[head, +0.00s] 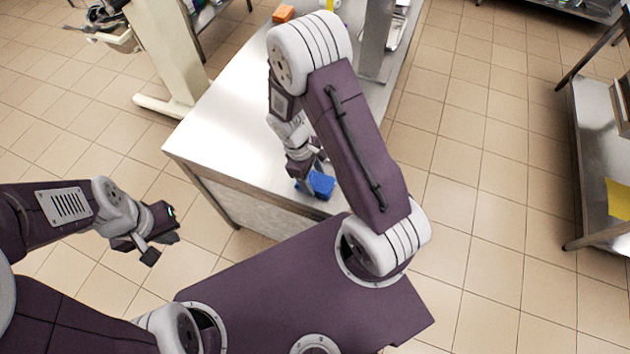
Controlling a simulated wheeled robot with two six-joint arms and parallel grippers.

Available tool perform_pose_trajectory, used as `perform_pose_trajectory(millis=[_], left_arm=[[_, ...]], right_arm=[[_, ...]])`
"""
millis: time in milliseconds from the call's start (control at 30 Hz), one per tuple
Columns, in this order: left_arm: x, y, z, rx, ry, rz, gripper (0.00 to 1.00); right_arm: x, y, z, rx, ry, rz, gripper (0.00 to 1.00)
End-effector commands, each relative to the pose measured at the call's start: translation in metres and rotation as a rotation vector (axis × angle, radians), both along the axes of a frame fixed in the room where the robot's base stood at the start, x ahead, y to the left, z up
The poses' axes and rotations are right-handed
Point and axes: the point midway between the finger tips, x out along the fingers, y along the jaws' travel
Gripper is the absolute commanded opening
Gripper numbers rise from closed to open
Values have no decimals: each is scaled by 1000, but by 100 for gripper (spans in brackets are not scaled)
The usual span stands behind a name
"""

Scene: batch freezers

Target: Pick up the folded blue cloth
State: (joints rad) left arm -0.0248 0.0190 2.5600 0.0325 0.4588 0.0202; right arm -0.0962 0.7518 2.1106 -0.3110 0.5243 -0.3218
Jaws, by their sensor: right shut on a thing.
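The folded blue cloth (321,185) is at the near edge of the steel table (225,125). My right gripper (311,182) points down at it and is shut on it. Part of the cloth is hidden by the gripper, and I cannot tell whether it still touches the tabletop. My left gripper (163,246) is off to the left over the tiled floor, away from the table. It is open and empty.
An orange block (284,13) lies at the far end of the table. A steel post (376,40) rises from its right side. Another steel table (603,130) with a yellow item (618,199) stands at the right. Tiled floor lies clear between the tables.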

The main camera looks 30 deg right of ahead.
Motion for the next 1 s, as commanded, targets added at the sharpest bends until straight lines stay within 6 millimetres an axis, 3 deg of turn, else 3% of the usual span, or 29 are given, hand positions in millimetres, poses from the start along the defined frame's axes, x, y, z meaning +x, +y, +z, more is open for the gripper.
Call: perform_pose_trajectory(millis=[233, 433, 800, 1000], left_arm=[[0, 0, -1, 0, 0, 0, 0], [0, 0, -4, 0, 0, 0, 0], [0, 0, -10, 0, 0, 0, 0], [0, 0, -22, 0, 0, 0, 0]], right_arm=[[1, 0, 8, -1, -3, -1, 21], [0, 0, 44, 1, -6, 0, 21], [-83, -13, 92, 0, -5, -1, 21], [-105, -16, 102, -1, -5, -1, 21]])
